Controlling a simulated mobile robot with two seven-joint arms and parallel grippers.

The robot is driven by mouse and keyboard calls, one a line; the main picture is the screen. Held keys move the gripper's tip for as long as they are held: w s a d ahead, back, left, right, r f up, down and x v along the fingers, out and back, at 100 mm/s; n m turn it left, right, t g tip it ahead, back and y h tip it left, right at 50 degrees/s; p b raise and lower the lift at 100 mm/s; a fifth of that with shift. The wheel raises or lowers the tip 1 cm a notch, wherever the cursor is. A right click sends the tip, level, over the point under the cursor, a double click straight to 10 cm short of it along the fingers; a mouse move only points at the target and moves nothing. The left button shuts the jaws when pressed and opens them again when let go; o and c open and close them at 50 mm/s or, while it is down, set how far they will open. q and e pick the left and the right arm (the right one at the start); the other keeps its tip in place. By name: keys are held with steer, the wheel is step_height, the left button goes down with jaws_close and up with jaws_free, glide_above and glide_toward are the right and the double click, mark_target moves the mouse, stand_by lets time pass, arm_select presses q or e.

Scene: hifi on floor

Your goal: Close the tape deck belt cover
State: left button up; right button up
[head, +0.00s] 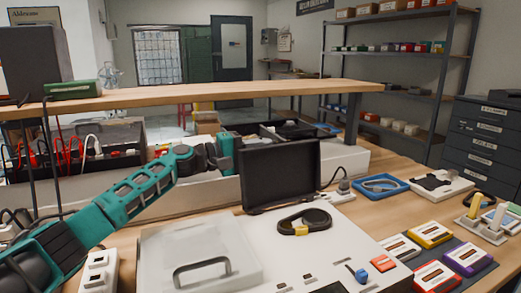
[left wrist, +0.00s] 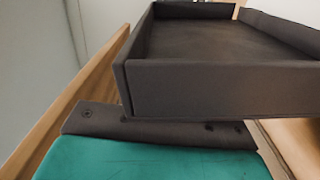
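The tape deck (head: 270,250) is a pale box at the bottom of the head view. Its black tray-like belt cover (head: 280,175) stands raised, nearly upright, at the deck's back edge. My left gripper (head: 228,152), teal and dark, is at the cover's upper left edge in the head view. The left wrist view shows the cover's rim and wall (left wrist: 215,88) close above the gripper's dark plate (left wrist: 155,128). I cannot tell whether they touch, and the fingertips are not clear. My right gripper is not in view.
A black belt with a yellow part (head: 304,222) lies on the deck in front of the cover. A clear lid with a handle (head: 200,262) is at the deck's left. Cassettes (head: 430,234) and a blue tray (head: 380,186) lie to the right. A wooden shelf (head: 200,97) spans behind.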

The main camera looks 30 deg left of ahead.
arm_select(q)
steer(key=c, duration=0.3)
steer(key=shift+f, duration=0.1)
jaws_close()
steer(key=shift+f, duration=0.1)
steer(key=shift+s, duration=0.1)
